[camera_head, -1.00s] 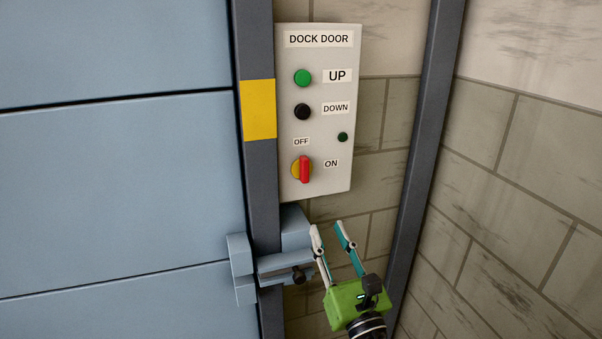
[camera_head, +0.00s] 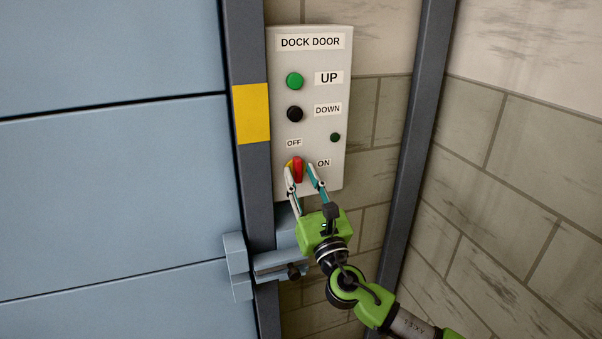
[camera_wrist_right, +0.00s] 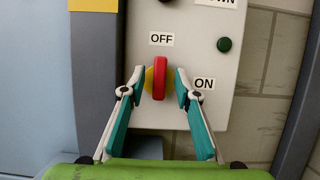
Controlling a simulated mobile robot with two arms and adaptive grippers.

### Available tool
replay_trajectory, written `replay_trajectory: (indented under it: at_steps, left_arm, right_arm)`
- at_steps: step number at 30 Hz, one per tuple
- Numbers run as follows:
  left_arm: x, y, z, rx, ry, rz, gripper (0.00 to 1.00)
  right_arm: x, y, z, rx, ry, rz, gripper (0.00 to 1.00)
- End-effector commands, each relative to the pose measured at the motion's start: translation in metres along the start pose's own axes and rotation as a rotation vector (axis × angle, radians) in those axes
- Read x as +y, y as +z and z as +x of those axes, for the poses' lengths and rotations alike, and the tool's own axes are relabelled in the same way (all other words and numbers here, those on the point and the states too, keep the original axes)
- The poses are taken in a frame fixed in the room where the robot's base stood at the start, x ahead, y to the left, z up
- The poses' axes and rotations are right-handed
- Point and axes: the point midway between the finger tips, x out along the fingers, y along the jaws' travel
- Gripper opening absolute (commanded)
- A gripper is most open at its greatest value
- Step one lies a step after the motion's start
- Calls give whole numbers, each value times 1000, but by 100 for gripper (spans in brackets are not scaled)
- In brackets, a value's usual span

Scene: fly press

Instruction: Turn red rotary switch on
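The red rotary switch (camera_head: 297,169) is on the lower part of the grey dock door panel (camera_head: 312,60). Its red handle stands upright on a yellow disc, under the OFF label, with the ON label to its right. My right gripper (camera_head: 299,167) is open, its fingertips on either side of the handle. In the right wrist view the handle (camera_wrist_right: 159,78) lies between the two fingertips (camera_wrist_right: 160,74), with a visible gap on each side; contact is not seen. My left gripper is not in view.
Above the switch are a green UP button (camera_head: 295,81), a black DOWN button (camera_head: 295,114) and a small dark green button or lamp (camera_head: 335,137). A blue latch bracket (camera_head: 238,265) juts out below the panel at the door edge. A brick wall stands right.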

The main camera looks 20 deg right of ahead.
Motion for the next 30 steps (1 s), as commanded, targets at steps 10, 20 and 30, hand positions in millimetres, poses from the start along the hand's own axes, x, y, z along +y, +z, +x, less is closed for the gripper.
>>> replay_trajectory:
  at_steps: [10,20,30]
  left_arm:
    - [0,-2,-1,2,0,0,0]
    - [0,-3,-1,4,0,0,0]
    - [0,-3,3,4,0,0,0]
  right_arm:
    - [0,0,5,1,0,1,29]
    - [0,0,5,0,-1,2,0]
    - [0,0,4,-1,-38,92,0]
